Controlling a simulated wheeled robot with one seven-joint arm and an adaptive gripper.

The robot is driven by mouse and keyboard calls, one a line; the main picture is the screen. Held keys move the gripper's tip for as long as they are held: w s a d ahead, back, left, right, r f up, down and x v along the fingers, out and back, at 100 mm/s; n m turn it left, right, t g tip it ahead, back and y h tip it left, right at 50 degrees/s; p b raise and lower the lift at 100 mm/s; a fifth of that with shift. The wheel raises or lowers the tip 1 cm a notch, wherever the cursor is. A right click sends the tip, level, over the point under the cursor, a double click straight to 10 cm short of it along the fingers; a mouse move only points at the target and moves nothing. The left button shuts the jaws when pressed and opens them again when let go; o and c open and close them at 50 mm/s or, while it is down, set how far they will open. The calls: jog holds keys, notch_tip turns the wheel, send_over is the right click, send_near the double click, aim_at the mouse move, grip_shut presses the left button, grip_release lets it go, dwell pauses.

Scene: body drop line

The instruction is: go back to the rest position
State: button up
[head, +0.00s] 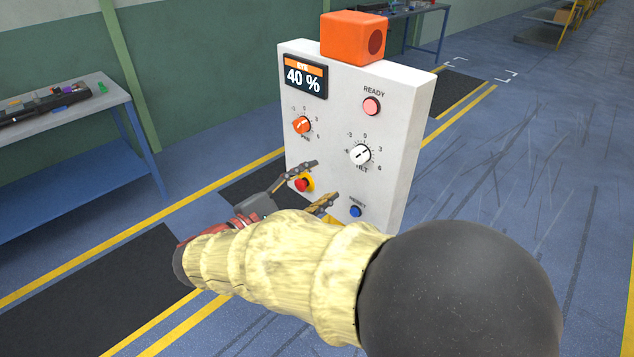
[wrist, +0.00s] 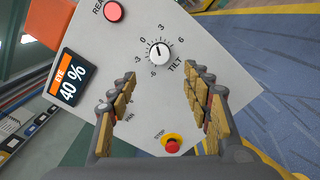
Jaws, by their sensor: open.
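My gripper (head: 325,180) is open and empty in front of the lower part of a white control panel (head: 397,125). In the head view its fingers show between the red stop button (head: 302,185) and the blue reset button (head: 355,211). In the wrist view the two fingers of my gripper (wrist: 160,80) spread apart, with the white TILT knob (wrist: 160,51) just beyond and between the tips. The stop button (wrist: 172,146) shows lower between the fingers. I see no clear contact with the panel. My arm's yellowish sleeve crosses the lower middle of the head view.
The panel carries a display (head: 304,77) reading EYE 40 %, a pinkish-red READY lamp (head: 372,106) and an orange PAN knob (head: 302,125). An orange box (head: 352,38) sits on top. A blue workbench (head: 75,190) stands at left. Floor at right is clear.

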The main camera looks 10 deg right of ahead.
jog(key=s+d+f+g+y, duration=0.1)
jog(key=s+f+g+y, duration=0.35)
jog(key=f, duration=0.65)
jog(key=s+d+f+m+g+y, duration=0.3)
jog(key=s+f+m+g+y, duration=0.15)
jog(key=s, duration=0.65)
jog(key=s+d+r+m+t+y, duration=0.4)
jog(key=s+d+r+m+y, duration=0.1)
jog(key=m, duration=0.6)
jog(key=shift+s+d+r+y+p, duration=0.3)
jog(key=shift+s+d+r+p, duration=0.15)
jog(key=shift+s+r, duration=1.05)
jog(key=shift+w+r, duration=0.25)
jog(key=shift+w, duration=0.05)
